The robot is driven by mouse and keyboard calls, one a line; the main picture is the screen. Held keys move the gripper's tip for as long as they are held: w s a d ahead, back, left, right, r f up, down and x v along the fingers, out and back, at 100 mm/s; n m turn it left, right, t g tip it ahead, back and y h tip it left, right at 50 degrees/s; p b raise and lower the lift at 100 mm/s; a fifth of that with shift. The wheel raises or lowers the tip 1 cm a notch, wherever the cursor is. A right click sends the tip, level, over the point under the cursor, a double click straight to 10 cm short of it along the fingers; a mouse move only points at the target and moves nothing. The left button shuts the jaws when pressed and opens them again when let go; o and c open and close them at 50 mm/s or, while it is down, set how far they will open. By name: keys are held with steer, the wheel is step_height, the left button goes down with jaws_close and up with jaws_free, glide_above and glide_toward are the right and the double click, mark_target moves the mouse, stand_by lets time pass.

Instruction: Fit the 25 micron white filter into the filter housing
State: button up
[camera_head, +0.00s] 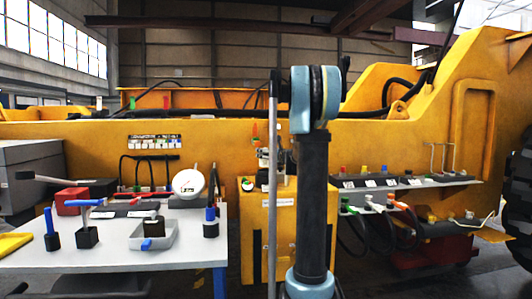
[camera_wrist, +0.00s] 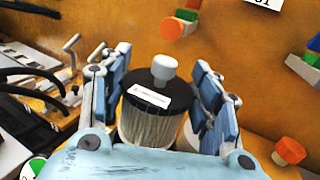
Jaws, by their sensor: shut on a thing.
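In the wrist view, a filter with a pale pleated body, black cap, white knob and white label (camera_wrist: 148,96) sits between the two blue-grey fingers of my gripper (camera_wrist: 160,82). The fingers are shut on its sides, and it looks upright. The label is too small to read. Its lower end is hidden behind my gripper. In the head view, my gripper (camera_head: 266,157) is small and partly covered by my arm, in front of the yellow machine wall. I cannot make out the filter housing for sure in either view.
A yellow cabinet (camera_head: 258,222) stands below my gripper. A white table (camera_head: 110,254) with a dial gauge (camera_head: 187,183) and tools is at left. A grey shelf (camera_head: 425,184) with coloured knobs and hoses is at right. An orange knob (camera_wrist: 289,151) is close by my right finger.

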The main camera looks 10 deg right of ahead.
mark_target(266, 165)
steer(key=shift+f, duration=0.55)
steer(key=shift+f, duration=2.75)
stand_by(1.6)
steer(key=o, duration=1.2)
step_height(266, 165, up, 10)
steer(key=shift+f, duration=0.15)
